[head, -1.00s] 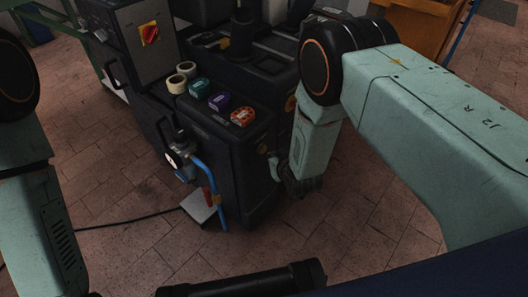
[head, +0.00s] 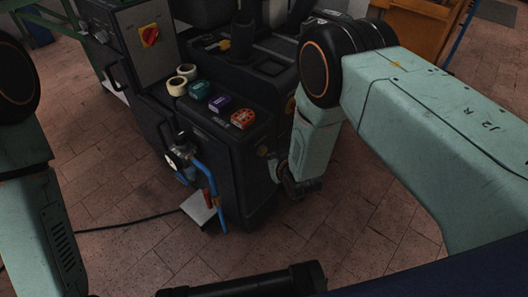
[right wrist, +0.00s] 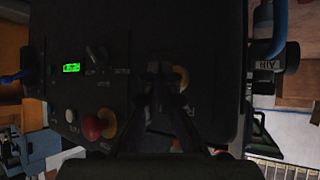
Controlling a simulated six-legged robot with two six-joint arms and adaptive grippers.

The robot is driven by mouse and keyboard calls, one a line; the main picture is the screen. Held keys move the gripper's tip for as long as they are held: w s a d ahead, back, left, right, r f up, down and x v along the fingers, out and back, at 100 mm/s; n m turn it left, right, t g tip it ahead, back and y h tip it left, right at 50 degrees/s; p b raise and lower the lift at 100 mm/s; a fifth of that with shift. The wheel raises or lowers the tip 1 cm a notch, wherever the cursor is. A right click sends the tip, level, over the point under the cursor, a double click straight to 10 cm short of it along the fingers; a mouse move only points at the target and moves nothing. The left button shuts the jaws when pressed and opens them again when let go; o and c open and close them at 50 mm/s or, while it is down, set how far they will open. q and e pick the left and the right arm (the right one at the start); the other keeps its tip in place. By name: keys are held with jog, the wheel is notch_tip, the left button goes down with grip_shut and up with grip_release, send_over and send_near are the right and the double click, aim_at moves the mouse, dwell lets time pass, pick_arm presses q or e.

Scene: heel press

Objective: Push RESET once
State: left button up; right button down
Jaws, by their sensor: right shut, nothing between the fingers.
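The dark press (head: 225,150) stands in the middle of the head view. My right gripper (head: 276,168) is beside its front right side, fingers pointing at that face. In the right wrist view a dark control panel (right wrist: 125,30) fills the middle, seen turned on its side. It carries a green lit display (right wrist: 71,68), a dark knob (right wrist: 96,54), a white button (right wrist: 71,115) and a red mushroom button (right wrist: 95,127). My shut, empty right gripper (right wrist: 166,78) partly covers a yellow-ringed control (right wrist: 182,74). Contact cannot be told. The labels are too dark to read, so RESET cannot be identified.
Tape rolls (head: 240,118) lie on the press top. A blue hose (head: 205,175) and gauge (head: 172,160) are on its left front. A grey cabinet with a red-yellow switch (head: 149,36) stands behind left. A black cable crosses the floor (head: 110,180).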

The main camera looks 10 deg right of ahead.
jog(key=shift+w, duration=0.1)
dwell(0.4)
jog(key=shift+w+a, duration=0.25)
jog(key=shift+w+a+b, duration=0.35)
jog(key=shift+w+b, duration=0.05)
jog(key=shift+w, duration=0.05)
dwell(1.1)
jog(key=shift+s+d+r, duration=0.1)
jog(key=shift+s+d+p, duration=0.5)
jog(key=shift+s, duration=0.15)
jog(key=shift+s+d+p, duration=0.6)
jog(key=shift+s+d, duration=0.2)
jog(key=shift+s, duration=0.2)
jog(key=shift+s+d+p, duration=0.55)
jog(key=shift+s+d, duration=0.2)
jog(key=shift+s, duration=0.25)
